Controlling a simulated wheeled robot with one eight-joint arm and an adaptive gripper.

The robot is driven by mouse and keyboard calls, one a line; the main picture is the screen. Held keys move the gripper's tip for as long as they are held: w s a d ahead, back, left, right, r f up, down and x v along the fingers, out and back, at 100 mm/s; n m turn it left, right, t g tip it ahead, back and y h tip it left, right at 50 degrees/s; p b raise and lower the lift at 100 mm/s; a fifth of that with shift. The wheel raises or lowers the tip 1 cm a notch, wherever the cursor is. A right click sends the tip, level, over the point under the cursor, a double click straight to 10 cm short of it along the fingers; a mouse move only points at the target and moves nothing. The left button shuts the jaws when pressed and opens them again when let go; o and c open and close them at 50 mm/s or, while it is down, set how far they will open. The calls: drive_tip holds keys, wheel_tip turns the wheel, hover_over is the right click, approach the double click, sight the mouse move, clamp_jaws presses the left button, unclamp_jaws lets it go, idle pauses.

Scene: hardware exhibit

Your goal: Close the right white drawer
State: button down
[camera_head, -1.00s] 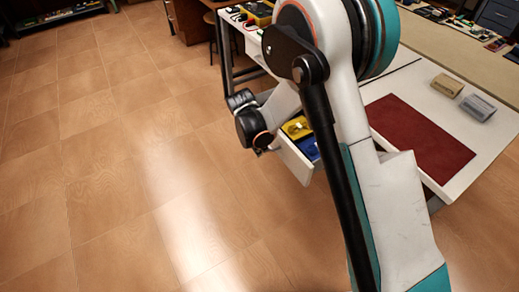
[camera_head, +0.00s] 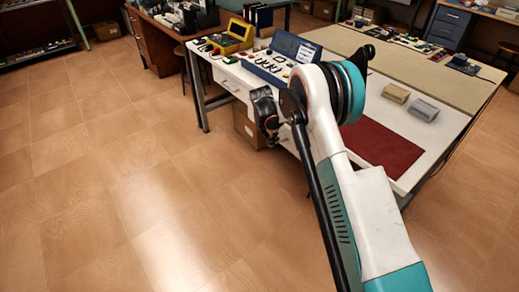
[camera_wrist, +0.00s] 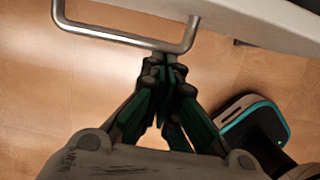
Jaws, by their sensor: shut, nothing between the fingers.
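My gripper (camera_wrist: 166,62) is shut and empty in the wrist view. Its fingertips are at the right end of a metal bar handle (camera_wrist: 125,39), touching it or very close. The handle is on a white front (camera_wrist: 265,14) at the top of that view, likely the right drawer's front. In the head view my arm covers most of the right drawer's place under the white table (camera_head: 447,130). No open drawer interior shows there, but how far the drawer is in cannot be told. The left white drawer (camera_head: 229,84) looks shut.
On the table are a yellow case (camera_head: 232,38), a blue case (camera_head: 283,60), a dark red mat (camera_head: 378,145) and two small boxes, one tan (camera_head: 395,94) and one grey (camera_head: 424,109). A cardboard box (camera_head: 247,128) stands underneath. The floor at left is clear.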

sight(285, 134)
drive_tip(key=w+d, duration=0.1)
drive_tip(key=d, duration=0.1)
drive_tip(key=w+d, duration=0.3)
drive_tip(key=shift+d, duration=0.35)
